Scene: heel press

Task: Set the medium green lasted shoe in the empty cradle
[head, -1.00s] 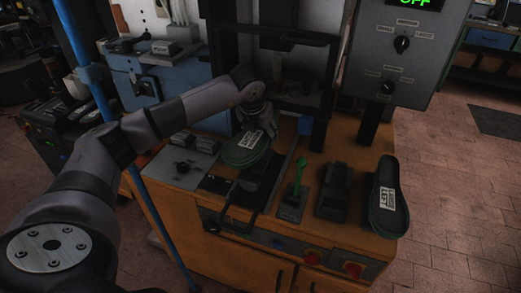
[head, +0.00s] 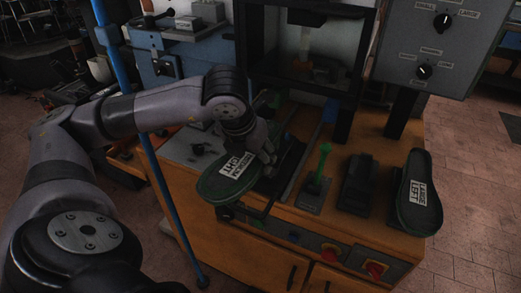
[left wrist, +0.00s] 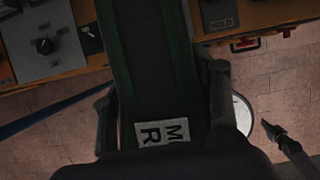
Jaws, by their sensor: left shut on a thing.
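The green-edged lasted shoe (head: 215,188) has a white label that appears to read medium right. My left gripper (head: 262,152) is shut on it, over the front left of the orange bench. In the left wrist view the shoe (left wrist: 150,60) lies lengthwise between the fingers, with "M R" on its label. A black cradle (head: 359,185) with nothing on it stands right of the green lever (head: 318,165). Another dark base (head: 275,185) is partly hidden behind the held shoe and gripper, so I cannot tell whether it is empty.
A green-edged shoe labelled large left (head: 415,200) stands at the bench's right end. The press frame (head: 305,75) rises behind, with a control box (head: 430,45) at upper right. A blue pole (head: 150,155) stands left of the bench. Red knobs (head: 375,270) are on the front.

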